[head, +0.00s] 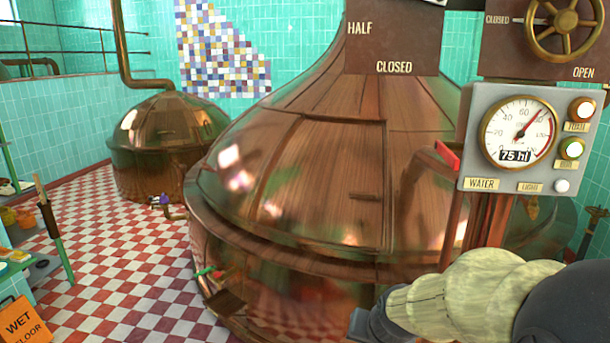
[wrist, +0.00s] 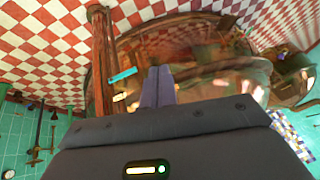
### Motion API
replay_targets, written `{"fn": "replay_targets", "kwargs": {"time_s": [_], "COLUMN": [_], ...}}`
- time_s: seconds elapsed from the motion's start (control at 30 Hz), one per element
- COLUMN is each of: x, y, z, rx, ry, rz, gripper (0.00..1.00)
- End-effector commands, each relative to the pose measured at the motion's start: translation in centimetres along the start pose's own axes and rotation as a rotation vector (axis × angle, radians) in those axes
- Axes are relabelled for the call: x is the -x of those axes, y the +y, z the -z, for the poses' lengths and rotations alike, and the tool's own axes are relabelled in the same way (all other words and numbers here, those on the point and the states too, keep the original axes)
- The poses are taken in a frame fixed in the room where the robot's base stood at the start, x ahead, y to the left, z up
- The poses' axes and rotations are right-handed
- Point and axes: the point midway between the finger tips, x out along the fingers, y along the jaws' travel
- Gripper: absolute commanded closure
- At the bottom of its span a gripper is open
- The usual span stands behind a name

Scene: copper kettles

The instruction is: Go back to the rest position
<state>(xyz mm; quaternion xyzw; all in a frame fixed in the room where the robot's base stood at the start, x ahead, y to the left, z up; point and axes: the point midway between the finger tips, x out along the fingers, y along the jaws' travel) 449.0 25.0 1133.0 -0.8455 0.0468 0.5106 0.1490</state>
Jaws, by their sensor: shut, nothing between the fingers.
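My gripper (wrist: 157,72) shows in the wrist view with its two dark fingers together and nothing between them. In the head view the dark end of my arm (head: 366,326) is low in the picture, right of centre, in front of the large copper kettle (head: 300,190). The fingertips are hard to make out there. The kettle also shows in the wrist view (wrist: 200,52), beyond the fingers. I cannot tell how far the gripper is from the kettle's wall, but no contact shows.
A grey gauge panel (head: 472,120) on a reddish post (head: 487,228) stands right, above my arm. A valve wheel (head: 565,28) is at top right. A smaller kettle (head: 160,145) stands behind left. A wet-floor sign (head: 24,322) is at lower left. The checkered floor (head: 110,255) is largely clear.

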Motion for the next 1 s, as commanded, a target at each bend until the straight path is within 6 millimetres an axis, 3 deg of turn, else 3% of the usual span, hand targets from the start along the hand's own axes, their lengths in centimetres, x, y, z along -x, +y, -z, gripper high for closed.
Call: {"fn": "replay_targets", "kwargs": {"time_s": [0.03, 0.1, 0.2, 0.3, 1.0], "x": [-0.1, -0.1, 0.1, 0.2, 0.2], "y": [1.5, 3.3, 5.1, 5.9, 5.9], "z": [-2.7, -5.9, -9.0, -10.3, -10.3], "rx": [0.07, 0.161, 0.254, 0.294, 0.294], "ry": [-0.062, -0.138, -0.217, -0.252, -0.251], "rz": [-0.033, -0.07, -0.101, -0.113, -0.113], "gripper": [1.0, 1.0, 1.0, 1.0, 1.0]}}
